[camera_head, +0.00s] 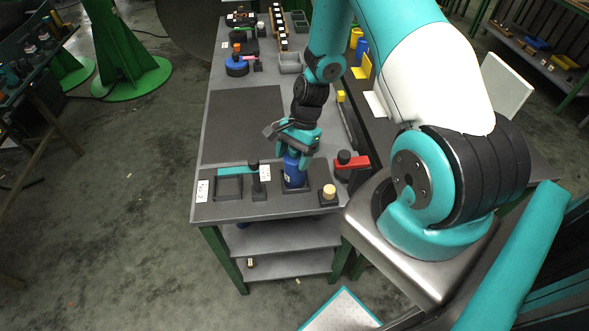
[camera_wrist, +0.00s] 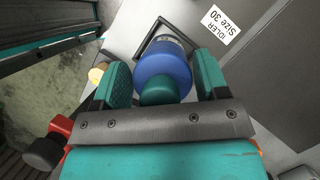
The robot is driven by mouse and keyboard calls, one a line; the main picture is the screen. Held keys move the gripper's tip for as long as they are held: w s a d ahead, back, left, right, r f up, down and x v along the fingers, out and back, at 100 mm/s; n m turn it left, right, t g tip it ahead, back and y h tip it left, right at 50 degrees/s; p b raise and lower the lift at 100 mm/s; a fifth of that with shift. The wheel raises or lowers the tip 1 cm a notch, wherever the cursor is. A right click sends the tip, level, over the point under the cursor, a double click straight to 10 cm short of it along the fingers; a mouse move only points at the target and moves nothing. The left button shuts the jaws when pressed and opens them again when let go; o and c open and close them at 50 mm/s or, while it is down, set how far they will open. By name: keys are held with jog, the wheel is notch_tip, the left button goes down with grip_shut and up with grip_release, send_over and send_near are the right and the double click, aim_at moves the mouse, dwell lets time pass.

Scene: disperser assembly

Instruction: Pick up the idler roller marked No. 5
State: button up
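A blue roller (camera_head: 294,172) stands upright in a dark square holder (camera_head: 284,187) near the front of the workbench. It has a dark teal top end and shows between my fingers in the wrist view (camera_wrist: 165,68). No "No. 5" marking can be read on it. A white label (camera_wrist: 212,25) beside the holder reads "IDLER Size 30". My gripper (camera_head: 297,150) points down over the roller. Its two fingers (camera_wrist: 163,75) are apart, one on each side of the roller, with narrow gaps. The roller's lower part is partly hidden.
An empty square tray (camera_head: 229,188) and a dark upright post (camera_head: 255,180) stand to the left. A small part with a tan top (camera_head: 329,192) and a red-and-black part (camera_head: 350,165) stand close to the right. A dark mat (camera_head: 243,125) behind is clear.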

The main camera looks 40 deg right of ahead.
jog(key=c, duration=1.1)
jog(key=shift+r, duration=0.15)
